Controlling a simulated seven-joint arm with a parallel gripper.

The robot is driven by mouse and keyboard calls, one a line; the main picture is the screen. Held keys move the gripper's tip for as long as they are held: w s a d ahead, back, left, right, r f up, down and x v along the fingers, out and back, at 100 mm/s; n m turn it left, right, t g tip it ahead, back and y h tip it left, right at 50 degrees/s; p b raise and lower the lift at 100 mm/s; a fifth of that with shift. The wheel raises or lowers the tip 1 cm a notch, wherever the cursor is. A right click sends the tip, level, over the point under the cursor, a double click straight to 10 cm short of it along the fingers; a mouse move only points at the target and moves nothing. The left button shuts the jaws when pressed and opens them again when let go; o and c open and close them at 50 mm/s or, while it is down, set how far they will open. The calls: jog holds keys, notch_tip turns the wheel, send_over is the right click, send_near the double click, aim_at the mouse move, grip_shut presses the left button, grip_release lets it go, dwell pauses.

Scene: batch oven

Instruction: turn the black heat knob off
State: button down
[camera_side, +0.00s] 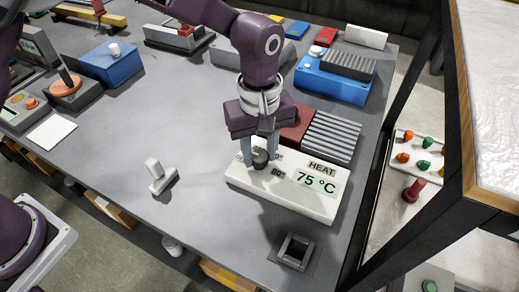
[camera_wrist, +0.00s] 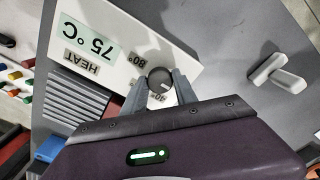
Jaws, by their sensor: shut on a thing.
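The black heat knob (camera_side: 260,160) sits on the left part of the white heat panel (camera_side: 310,200). The panel carries a HEAT label and a display (camera_side: 316,182) that reads 75 °C. My gripper (camera_side: 260,158) points down over the knob and is shut on it, one finger on each side. In the wrist view, the knob (camera_wrist: 159,80) is between the two grey fingertips, with a light pointer mark on its top. Markings including 80° show beside it, and others are partly hidden by the fingers.
A ribbed grey block (camera_side: 332,137) and a red block (camera_side: 297,125) stand behind the panel. A white lever switch (camera_side: 160,178) lies to the left, and a square grey frame (camera_side: 295,251) is in front. The table's middle left is clear.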

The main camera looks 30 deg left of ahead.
aim_at(259, 155)
dwell(0.4)
jog(key=c, duration=1)
grip_release()
jog(key=shift+o, duration=0.2)
notch_tip(259, 155, up, 7)
jog(key=shift+f, duration=0.1)
jog(key=shift+r, duration=0.2)
